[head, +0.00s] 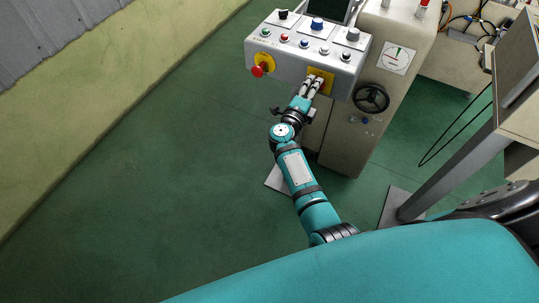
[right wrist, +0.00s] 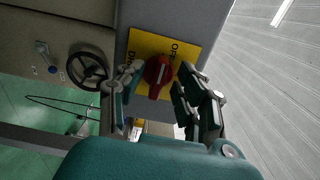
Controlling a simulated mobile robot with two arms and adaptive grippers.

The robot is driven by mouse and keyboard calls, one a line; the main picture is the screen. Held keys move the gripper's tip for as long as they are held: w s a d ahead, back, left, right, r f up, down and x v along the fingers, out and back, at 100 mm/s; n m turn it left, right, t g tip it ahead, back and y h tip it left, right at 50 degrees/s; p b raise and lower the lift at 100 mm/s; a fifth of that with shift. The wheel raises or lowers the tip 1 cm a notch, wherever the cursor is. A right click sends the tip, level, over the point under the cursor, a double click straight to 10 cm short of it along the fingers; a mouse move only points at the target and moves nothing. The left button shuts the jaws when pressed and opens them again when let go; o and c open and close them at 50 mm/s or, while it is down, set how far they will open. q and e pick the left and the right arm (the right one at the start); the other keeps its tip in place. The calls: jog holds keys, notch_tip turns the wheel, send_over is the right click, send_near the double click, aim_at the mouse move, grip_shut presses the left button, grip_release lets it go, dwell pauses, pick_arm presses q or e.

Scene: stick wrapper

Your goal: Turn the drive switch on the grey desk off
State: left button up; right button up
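The grey desk (head: 290,68) is a sloped control panel at the top of the head view. The drive switch (right wrist: 158,74) is a red knob on a yellow plate in the right wrist view; its grip points down in the picture. "OFF" is printed on the plate right of the knob; lettering at its left is partly covered by a finger. The yellow plate (head: 325,76) shows on the desk's front face in the head view. My right gripper (head: 314,86) is at this plate. Its fingers stand open on either side of the knob; I cannot tell whether they touch it. My left gripper is not in view.
A red mushroom button (head: 258,71) sits on another yellow plate at the desk's left. Several buttons and knobs line the desk top. A black handwheel (head: 371,98) is right of the switch. A slanted post (head: 440,172) stands at right. The green floor at left is clear.

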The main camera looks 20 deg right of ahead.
jog(key=s+a+m+b, duration=1.2)
jog(key=a+m+b, duration=0.1)
jog(key=m+b, duration=0.35)
jog(key=w+a+f+n+t+y+p, duration=0.1)
jog(key=w+a+f+n+t+y, duration=0.3)
jog(key=n, duration=0.6)
jog(key=w+a+f+n+t+y+p, duration=0.15)
jog(key=f+n+t, duration=0.25)
jog(key=f+n, duration=0.4)
jog(key=s+a+f+n+g+y, duration=0.1)
jog(key=f+n+y, duration=0.1)
jog(key=f+n, duration=0.2)
jog(key=s+a+f+n+g+y+p, duration=0.1)
jog(key=s+a+f+n+y, duration=0.1)
jog(key=f+n, duration=0.3)
jog(key=s+a+f+n+g+y, duration=0.1)
jog(key=f+n+y, duration=0.3)
jog(key=f, duration=0.3)
jog(key=shift+s+a+f+n+p, duration=0.25)
jog(key=shift+f+n+p, duration=0.15)
jog(key=shift+n, duration=0.25)
